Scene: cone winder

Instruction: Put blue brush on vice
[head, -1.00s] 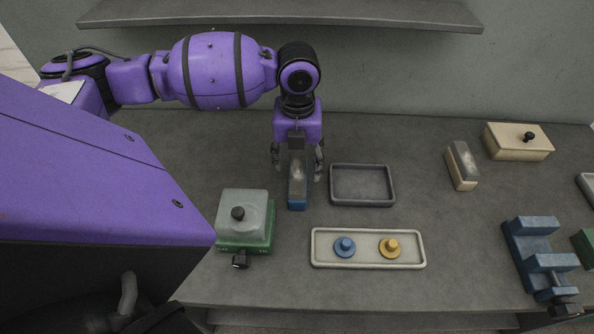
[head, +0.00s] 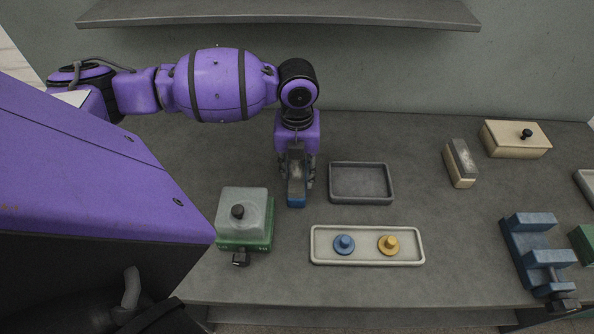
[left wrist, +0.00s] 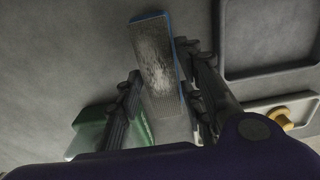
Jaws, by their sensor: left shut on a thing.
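The blue brush (head: 296,201) has a grey, worn bristle face turned up and a blue body. It stands on end or lies near the table, left of the dark tray. My left gripper (head: 296,184) points down with its fingers closed on both sides of the brush. In the left wrist view the brush (left wrist: 155,55) lies between the fingers (left wrist: 160,75). The blue vice (head: 528,252) is at the right front of the table, far from the gripper, with two raised jaws. My right gripper is not in view.
An empty dark tray (head: 361,198) is right of the gripper. A pale tray (head: 367,262) holds a blue and a yellow knob. A green-based box (head: 243,205) stands front left. A cream brush (head: 460,165) and cream box (head: 515,140) are at the back right.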

